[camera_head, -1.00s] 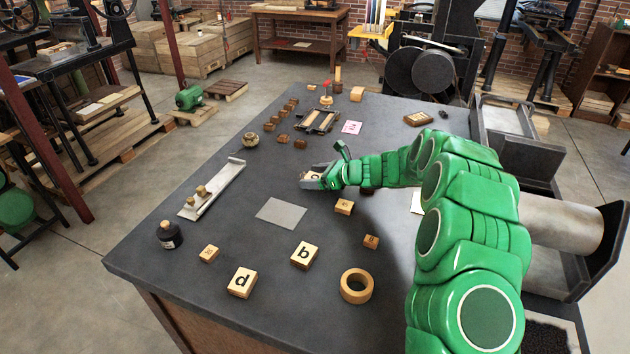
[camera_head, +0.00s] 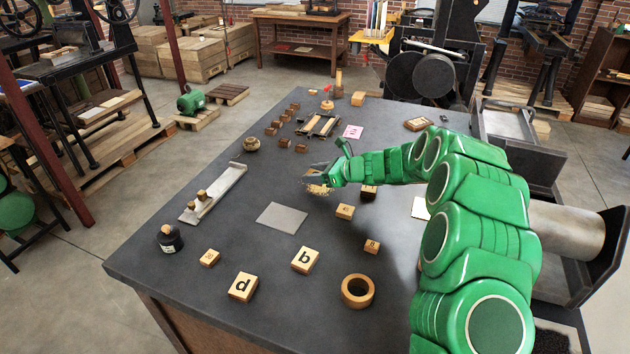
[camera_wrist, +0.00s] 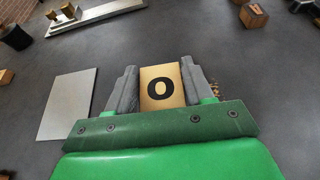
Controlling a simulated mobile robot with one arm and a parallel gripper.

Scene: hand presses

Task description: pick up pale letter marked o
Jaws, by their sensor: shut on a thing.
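The pale block marked o (camera_wrist: 161,87) is between the two grey fingers of my gripper (camera_wrist: 160,82) in the wrist view, its letter facing the camera. The fingers press on its left and right sides. In the head view my gripper (camera_head: 318,178) is above the middle of the dark table, and the block there is mostly hidden by the fingers. A pale speckled patch lies right under the gripper in the head view; I cannot tell whether the block is clear of the table.
Pale blocks marked d (camera_head: 243,287) and b (camera_head: 305,260) lie near the front. A wooden ring (camera_head: 357,291), a grey plate (camera_head: 281,217), a metal tray (camera_head: 212,193) and an ink bottle (camera_head: 170,238) are also on the table (camera_head: 330,325). Small dark blocks stand farther back.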

